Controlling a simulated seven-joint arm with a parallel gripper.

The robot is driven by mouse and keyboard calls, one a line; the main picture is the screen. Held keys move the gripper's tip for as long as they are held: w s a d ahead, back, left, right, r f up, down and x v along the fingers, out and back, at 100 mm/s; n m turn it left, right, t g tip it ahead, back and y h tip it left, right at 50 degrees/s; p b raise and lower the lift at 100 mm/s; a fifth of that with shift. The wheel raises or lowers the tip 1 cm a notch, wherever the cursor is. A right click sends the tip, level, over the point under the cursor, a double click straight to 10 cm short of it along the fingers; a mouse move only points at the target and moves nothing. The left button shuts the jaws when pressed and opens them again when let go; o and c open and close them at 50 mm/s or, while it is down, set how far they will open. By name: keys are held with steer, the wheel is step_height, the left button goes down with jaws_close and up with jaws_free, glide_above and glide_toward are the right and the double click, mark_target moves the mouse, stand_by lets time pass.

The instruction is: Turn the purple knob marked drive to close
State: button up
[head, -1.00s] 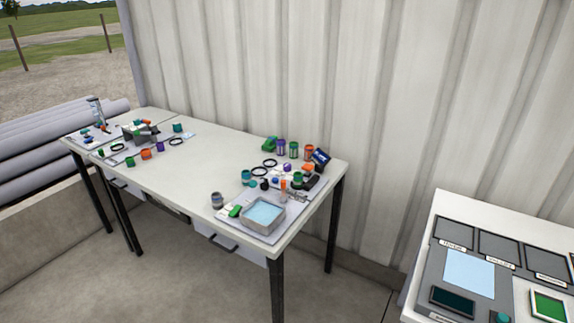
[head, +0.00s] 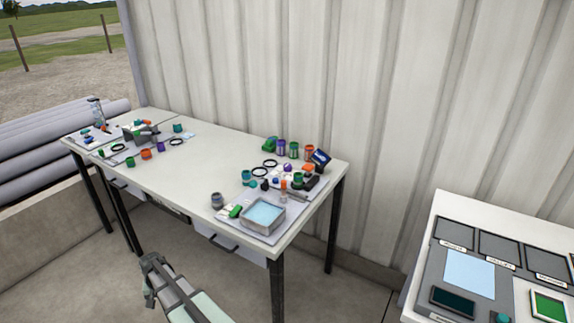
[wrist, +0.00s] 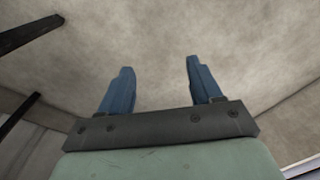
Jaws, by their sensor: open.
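A small purple knob-like part (head: 287,167) sits among the fittings at the right end of the long table in the head view. It is too small there to read any marking, so I cannot tell whether it is the one marked drive. Other purple pieces are a cylinder (head: 281,148) behind it and one (head: 160,145) at the table's left part. My gripper (wrist: 160,72) is open and empty in the wrist view, its two blue fingers apart over bare floor. In the head view my arm shows low in front of the table, well away from the purple parts.
The long table (head: 205,160) has clear room in its middle. A tray of light blue liquid (head: 263,214) stands at its front right corner. A second table with a panel (head: 470,270) is at the right. A corrugated wall (head: 330,80) stands close behind.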

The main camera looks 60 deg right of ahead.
steer(key=w+d+r+m+t+h, duration=0.1)
steer(key=w+d+r+m+t, duration=0.1)
steer(key=w+d+r, duration=0.6)
steer(key=w+d+r+m+t, duration=0.1)
steer(key=w+d+r, duration=0.35)
steer(key=r, duration=0.55)
steer(key=w+d+r+m+t+h, duration=0.1)
steer(key=w+d+r+m+t, duration=0.1)
steer(key=w+d+r, duration=0.65)
step_height(320, 180, up, 14)
steer(key=f+m+g+h, duration=0.1)
steer(key=m+g+h, duration=0.2)
steer(key=m+g, duration=0.15)
glide_above(288, 165)
steer(key=a, duration=0.5)
steer(key=shift+g, duration=0.35)
steer(key=x, duration=1.2)
steer(key=shift+s+f, duration=0.1)
steer(key=shift+s, duration=0.05)
steer(key=shift+c, duration=0.5)
steer(key=c, duration=0.9)
steer(key=shift+c, duration=0.2)
